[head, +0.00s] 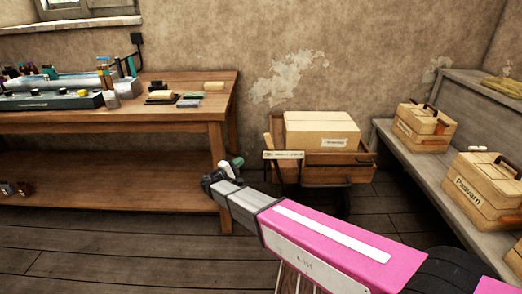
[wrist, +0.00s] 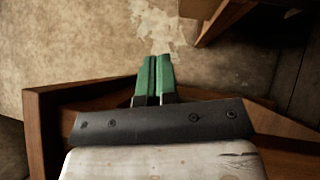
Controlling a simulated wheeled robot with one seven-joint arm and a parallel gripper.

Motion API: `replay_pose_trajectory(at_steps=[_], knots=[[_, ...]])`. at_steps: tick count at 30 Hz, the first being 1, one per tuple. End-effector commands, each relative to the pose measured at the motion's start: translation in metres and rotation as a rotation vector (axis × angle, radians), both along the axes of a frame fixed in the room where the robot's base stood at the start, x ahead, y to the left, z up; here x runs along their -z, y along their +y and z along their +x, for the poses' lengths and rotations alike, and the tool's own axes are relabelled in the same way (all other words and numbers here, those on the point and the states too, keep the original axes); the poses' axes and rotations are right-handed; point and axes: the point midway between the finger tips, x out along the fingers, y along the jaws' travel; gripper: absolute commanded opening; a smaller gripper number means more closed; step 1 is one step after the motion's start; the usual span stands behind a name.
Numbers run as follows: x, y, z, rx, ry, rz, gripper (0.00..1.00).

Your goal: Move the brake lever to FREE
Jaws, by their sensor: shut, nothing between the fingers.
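I cannot make out a brake lever or a FREE marking in either view. My gripper (head: 236,163) is at the end of my pink arm in the head view, in front of the gap between the workbench and a wooden cart. In the wrist view its two green fingers (wrist: 153,76) lie side by side, shut and empty. The wooden cart (head: 340,174) carries a pale box (head: 322,131). A small pale label plate (head: 283,155) stands at the cart's left side; its text is too small to read. My arm hides part of the floor in front of the cart.
A wooden workbench (head: 190,112) with tools and small blocks stands at the left, with a lower shelf (head: 130,180). A grey stepped bench (head: 395,150) with wooden crates (head: 424,127) runs along the right. Brown wooden boards (wrist: 45,115) lie close around my gripper in the wrist view.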

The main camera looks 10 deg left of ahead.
Motion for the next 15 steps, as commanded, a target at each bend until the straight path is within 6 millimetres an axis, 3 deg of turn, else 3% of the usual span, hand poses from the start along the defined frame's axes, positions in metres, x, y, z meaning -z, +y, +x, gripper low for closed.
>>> replay_pose_trajectory(at_steps=[5,15], knots=[[-0.002,-0.005,0.009,0.001,0.001,0.001,0.0],[-0.013,-0.035,0.059,0.003,0.0,0.001,0.0]])
